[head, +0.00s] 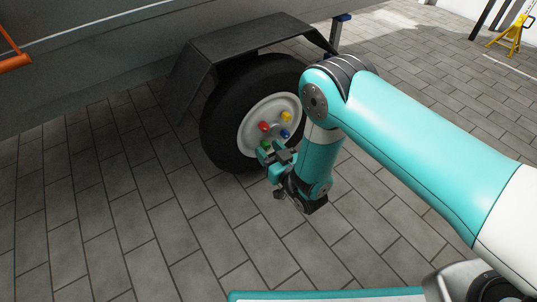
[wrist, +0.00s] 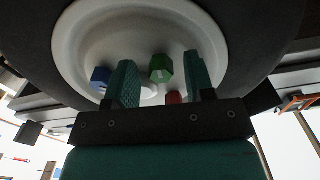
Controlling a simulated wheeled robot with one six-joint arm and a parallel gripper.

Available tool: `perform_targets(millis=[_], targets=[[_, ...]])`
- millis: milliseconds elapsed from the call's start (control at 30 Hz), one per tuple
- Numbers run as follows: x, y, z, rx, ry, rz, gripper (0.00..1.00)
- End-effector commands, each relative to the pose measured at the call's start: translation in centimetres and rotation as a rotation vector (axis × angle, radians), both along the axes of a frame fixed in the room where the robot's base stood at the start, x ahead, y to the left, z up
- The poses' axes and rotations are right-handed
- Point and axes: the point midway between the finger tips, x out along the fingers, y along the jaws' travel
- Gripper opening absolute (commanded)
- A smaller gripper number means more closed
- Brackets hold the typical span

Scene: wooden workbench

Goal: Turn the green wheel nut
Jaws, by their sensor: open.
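The green wheel nut (head: 266,144) is at the bottom of the white wheel rim (head: 246,133), partly hidden by my gripper in the head view. My gripper (head: 272,151) is open at the lower part of the wheel. In the wrist view, the green nut (wrist: 161,68) shows between the two spread teal fingers of my gripper (wrist: 160,62), with space visible on both sides. I cannot tell how deep the fingertips are relative to the nut. The black tyre (head: 213,128) surrounds the rim.
Red (head: 264,126), yellow (head: 286,117) and blue (head: 284,134) nuts sit on the same rim. The blue nut (wrist: 101,75) is just left of the left finger in the wrist view. A dark fender (head: 235,44) covers the tyre's top. Paved floor (head: 110,220) lies clear at left.

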Motion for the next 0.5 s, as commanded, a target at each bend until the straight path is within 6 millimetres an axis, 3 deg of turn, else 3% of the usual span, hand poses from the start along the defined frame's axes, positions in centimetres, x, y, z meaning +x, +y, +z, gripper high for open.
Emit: perform_targets(millis=[333,500], targets=[[0.38,0.28,0.07,-0.001,0.001,0.000,0.49],[0.37,0.27,0.05,-0.001,0.001,0.000,0.10]])
